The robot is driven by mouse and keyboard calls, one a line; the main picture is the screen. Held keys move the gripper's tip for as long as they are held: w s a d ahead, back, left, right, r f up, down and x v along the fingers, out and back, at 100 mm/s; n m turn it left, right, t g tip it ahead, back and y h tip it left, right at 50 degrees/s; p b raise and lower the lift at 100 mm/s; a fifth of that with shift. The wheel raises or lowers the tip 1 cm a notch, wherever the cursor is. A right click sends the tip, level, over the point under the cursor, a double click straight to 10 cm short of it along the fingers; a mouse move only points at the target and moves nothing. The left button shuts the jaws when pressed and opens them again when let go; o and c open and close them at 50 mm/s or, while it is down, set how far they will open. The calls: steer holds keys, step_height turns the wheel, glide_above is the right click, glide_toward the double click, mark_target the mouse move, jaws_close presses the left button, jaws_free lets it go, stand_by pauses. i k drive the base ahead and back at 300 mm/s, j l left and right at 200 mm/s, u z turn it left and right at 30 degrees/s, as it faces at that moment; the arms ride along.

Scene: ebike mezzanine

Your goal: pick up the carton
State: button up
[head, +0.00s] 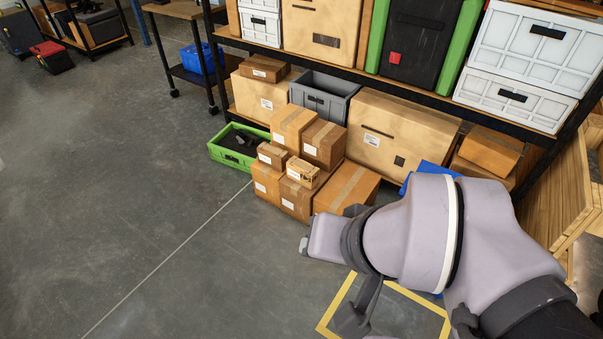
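Several brown cartons stand in a stack on the floor in the middle of the head view. An upper carton (293,125) and a carton beside it (323,142) are at the back. A small carton (272,155) and a lighter small box (303,172) sit in front of them on lower cartons. A wide taped carton (345,190) is at the right of the stack, partly hidden by my arm. I cannot tell which carton is meant. My gripper (357,312) is at the front right of the stack, apart from the upper cartons; my arm hides much of it, and its opening is unclear.
A green crate (228,158) with dark contents stands left of the stack. Behind it, a shelf rack holds a grey bin (322,98), large cartons and white crates (520,95). A yellow floor outline (335,303) lies under my arm. A wooden crate (560,190) is at right.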

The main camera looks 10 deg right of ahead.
mark_target(307, 175)
steer(key=i+z, duration=0.15)
steer(key=i, duration=0.6)
steer(key=i+z, duration=0.1)
steer(key=i, duration=0.6)
steer(key=i+j+z, duration=0.15)
steer(key=i, duration=0.6)
